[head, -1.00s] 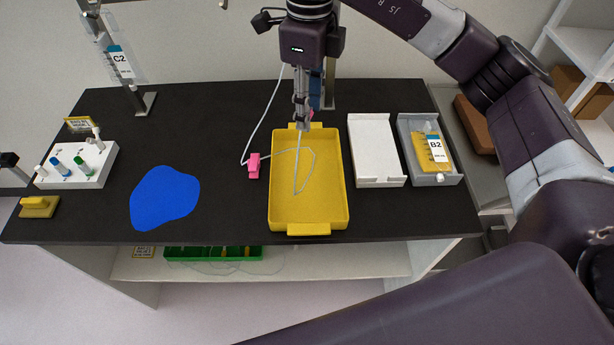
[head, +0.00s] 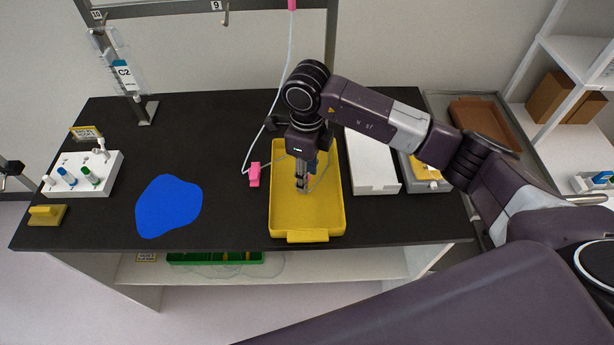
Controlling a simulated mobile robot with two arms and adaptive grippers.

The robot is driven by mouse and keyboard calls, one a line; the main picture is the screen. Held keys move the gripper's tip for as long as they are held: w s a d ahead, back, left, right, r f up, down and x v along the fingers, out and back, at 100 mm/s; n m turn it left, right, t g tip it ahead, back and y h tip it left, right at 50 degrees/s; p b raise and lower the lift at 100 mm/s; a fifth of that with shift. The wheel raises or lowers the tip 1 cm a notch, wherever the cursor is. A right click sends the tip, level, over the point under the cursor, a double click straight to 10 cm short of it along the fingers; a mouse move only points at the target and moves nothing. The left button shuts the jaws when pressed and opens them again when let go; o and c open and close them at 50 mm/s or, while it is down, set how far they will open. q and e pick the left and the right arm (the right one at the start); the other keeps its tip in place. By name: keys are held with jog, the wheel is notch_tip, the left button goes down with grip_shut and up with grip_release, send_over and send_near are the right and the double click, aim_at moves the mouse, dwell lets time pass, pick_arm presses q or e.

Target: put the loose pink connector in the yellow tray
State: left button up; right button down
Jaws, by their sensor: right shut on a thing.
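The yellow tray (head: 281,222) sits on the black bench, just right of its middle. My right gripper (head: 301,187) points down low over the inside of the tray, its fingers shut. The thin clear tubing runs over the tray's left rim to the gripper. The loose pink connector at its end is mostly hidden by the fingers, and I cannot tell if it touches the tray floor. A pink clamp (head: 254,175) on the same tubing lies on the bench, left of the tray. My left gripper is not in view.
A blue patch (head: 168,207) and a white tube rack (head: 88,178) are to the left. A white tray (head: 371,176) stands close to the yellow tray's right, with a grey tray beyond it. The tubing rises to another pink piece (head: 292,4) at the rack.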

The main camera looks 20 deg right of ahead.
notch_tip(320, 180, down, 2)
jog(key=shift+f, duration=0.2)
jog(key=shift+f, duration=0.1)
jog(key=shift+f, duration=0.15)
jog(key=c, duration=1.3)
grip_release()
